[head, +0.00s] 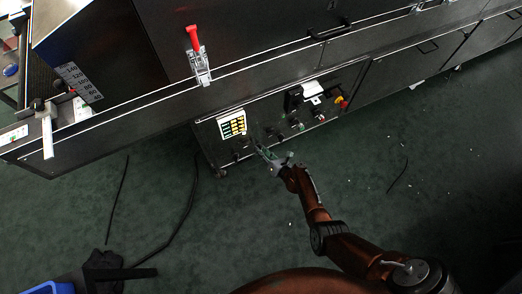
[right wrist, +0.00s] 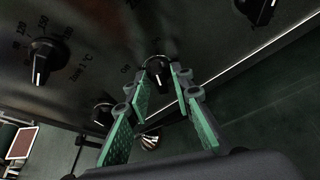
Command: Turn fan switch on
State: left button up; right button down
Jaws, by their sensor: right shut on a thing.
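The dryer's control panel (head: 270,121) is on the low front of the dark machine in the head view. In the right wrist view, the green-padded fingers of my right gripper (right wrist: 161,78) are shut on a round black switch knob (right wrist: 157,66), one finger on each side. An "On" mark (right wrist: 125,70) shows to the left of this knob. The fingers partly hide the knob, and no fan lettering is readable. My left gripper is not in view.
Other black knobs sit close by: a temperature dial (right wrist: 41,67), a lower knob (right wrist: 103,113) and an upper right knob (right wrist: 258,8). A red-handled clamp (head: 194,45) stands above the panel. Cables lie on the green floor (head: 225,195), which is mostly clear.

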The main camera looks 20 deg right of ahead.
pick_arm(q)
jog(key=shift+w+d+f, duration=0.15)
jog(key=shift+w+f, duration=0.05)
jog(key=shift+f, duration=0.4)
pick_arm(e)
jog(key=shift+d+m+y, duration=0.1)
jog(key=shift+m+y, duration=0.3)
jog(key=shift+m, duration=0.4)
jog(key=c, duration=2)
grip_release()
jog(key=shift+f, duration=0.1)
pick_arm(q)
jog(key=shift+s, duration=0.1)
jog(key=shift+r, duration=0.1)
pick_arm(e)
jog(key=v, duration=1.2)
